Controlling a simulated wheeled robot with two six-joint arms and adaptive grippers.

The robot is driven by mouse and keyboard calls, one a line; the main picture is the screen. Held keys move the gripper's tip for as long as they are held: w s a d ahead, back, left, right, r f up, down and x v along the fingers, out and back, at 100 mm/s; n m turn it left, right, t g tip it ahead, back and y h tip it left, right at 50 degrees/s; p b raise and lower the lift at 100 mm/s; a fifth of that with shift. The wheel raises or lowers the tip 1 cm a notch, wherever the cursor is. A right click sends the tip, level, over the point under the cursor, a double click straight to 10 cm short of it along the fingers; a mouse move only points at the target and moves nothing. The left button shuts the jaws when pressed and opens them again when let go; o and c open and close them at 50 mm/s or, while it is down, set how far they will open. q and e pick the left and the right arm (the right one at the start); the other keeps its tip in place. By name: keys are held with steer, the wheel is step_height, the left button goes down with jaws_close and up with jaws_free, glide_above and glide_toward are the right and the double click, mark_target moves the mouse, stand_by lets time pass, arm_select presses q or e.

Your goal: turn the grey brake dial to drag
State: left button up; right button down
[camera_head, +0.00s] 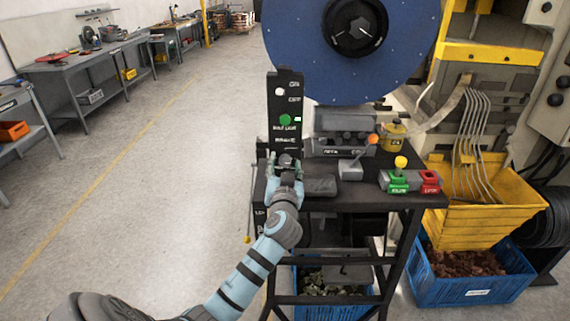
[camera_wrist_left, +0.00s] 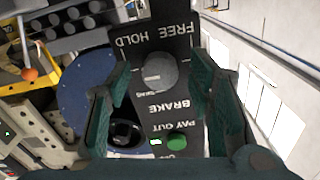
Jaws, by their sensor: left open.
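The grey brake dial (camera_wrist_left: 160,72) is round and sits on a black panel (camera_wrist_left: 174,28) marked FREE, HOLD and BRAKE, with a smaller label at its lower left in the wrist view. Which mark the dial points to I cannot tell. My left gripper (camera_wrist_left: 157,95) is open, with one green-padded finger on each side of the dial; whether either touches it is unclear. In the head view my left gripper (camera_head: 285,165) is at the panel's lower end and mostly hides the dial. My right gripper is in neither view.
A green button (camera_head: 285,119) is on the panel above my gripper. A big blue reel (camera_head: 300,40) stands behind. Green and red switches (camera_head: 414,182) and an orange-knobbed lever (camera_head: 372,140) are to the right on the black bench. The floor at left is clear.

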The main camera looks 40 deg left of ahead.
arm_select(q)
steer(key=shift+w+a, duration=0.2)
steer(key=shift+w, duration=0.1)
steer(key=shift+s, duration=0.1)
steer(key=shift+c, duration=0.3)
jaws_close()
steer(key=shift+f+n+b, duration=0.15)
steer(key=shift+n+b, duration=0.65)
steer(key=shift+b, duration=0.35)
steer(key=n+b, duration=1.2)
steer(key=shift+n+b, duration=1.45)
steer(key=shift+n, duration=0.65)
